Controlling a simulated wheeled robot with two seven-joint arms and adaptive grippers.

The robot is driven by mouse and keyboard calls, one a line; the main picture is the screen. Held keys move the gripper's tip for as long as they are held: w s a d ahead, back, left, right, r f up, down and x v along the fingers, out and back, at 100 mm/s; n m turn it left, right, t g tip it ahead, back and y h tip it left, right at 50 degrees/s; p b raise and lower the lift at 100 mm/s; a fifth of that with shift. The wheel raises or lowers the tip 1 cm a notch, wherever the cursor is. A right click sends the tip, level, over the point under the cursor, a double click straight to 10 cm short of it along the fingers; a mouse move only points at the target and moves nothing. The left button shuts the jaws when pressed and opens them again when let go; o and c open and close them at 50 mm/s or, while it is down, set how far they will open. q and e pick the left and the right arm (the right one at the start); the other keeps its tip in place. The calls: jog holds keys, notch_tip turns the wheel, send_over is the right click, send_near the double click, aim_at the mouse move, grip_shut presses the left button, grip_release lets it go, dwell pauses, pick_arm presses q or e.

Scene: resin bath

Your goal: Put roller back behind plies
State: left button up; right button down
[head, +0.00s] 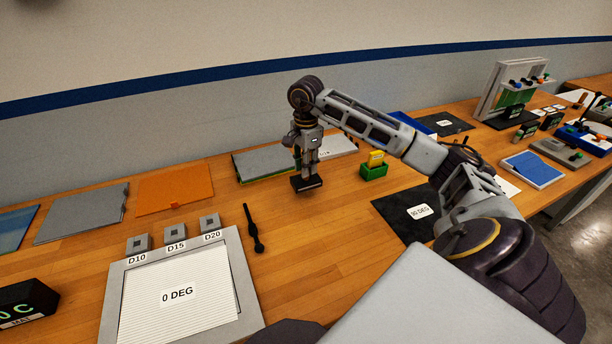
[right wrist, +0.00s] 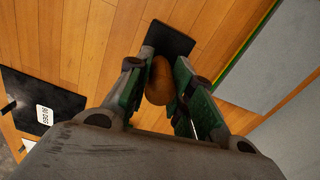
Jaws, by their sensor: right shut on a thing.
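My right gripper (head: 307,168) is shut on the roller, a brown rounded handle with a dark block-like end (head: 307,184). In the right wrist view the brown handle of the roller (right wrist: 160,82) sits between the green-padded fingers (right wrist: 159,70). The roller is over the wooden table, in front of the grey sheets; whether it touches the wood I cannot tell. A white ply marked 0 DEG (head: 205,270) lies on a grey framed plate at the front left. A black ply marked 90 DEG (head: 395,213) lies to the right. My left gripper is out of view.
A grey sheet with a green-yellow edge (head: 262,163) lies just behind the roller. A green holder with a yellow piece (head: 374,172) stands to its right. A black long-handled tool (head: 252,225) and an orange sheet (head: 175,187) lie left. Bare wood lies in front.

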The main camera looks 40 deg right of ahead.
aim_at(306, 179)
jog(key=shift+f, duration=2.1)
jog(key=c, duration=1.7)
grip_release()
jog(key=o, duration=0.4)
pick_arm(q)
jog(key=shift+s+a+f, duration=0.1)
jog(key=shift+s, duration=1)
pick_arm(e)
jog(key=shift+o, duration=0.2)
